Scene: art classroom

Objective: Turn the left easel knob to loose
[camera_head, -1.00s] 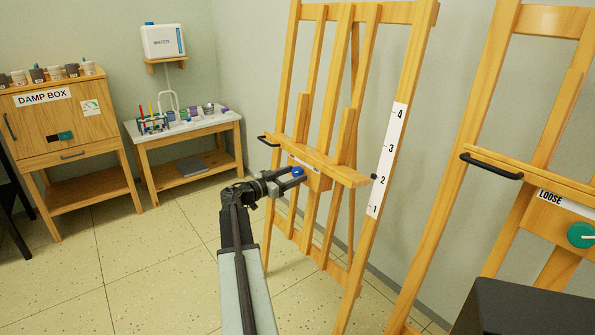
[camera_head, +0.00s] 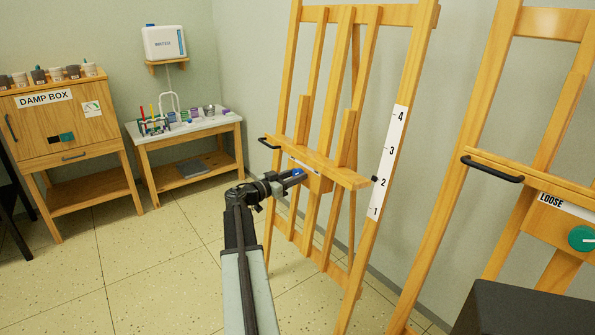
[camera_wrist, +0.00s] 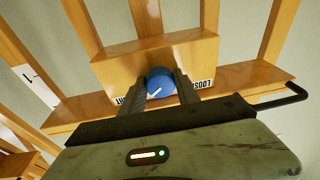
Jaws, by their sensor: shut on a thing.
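The left easel (camera_head: 361,180) stands in the middle of the head view, with a number strip along its right post. Its blue knob (camera_head: 298,172) sits on a wooden block under the tray. In the wrist view the blue knob (camera_wrist: 160,83) carries a white pointer line and lies between two partly covered labels; the one on the right, upside down, reads LOOSE (camera_wrist: 203,83). The pointer slants between the labels. My gripper (camera_wrist: 162,88) has a finger on either side of the knob and is shut on it. The fingers hide the knob's sides.
A second easel with a green knob (camera_head: 582,239) stands at the right. A black handle (camera_head: 269,142) sticks out at the left end of the left easel's tray. A low table (camera_head: 190,138) and the damp box (camera_head: 50,115) stand at the back left. Open floor lies left of my arm.

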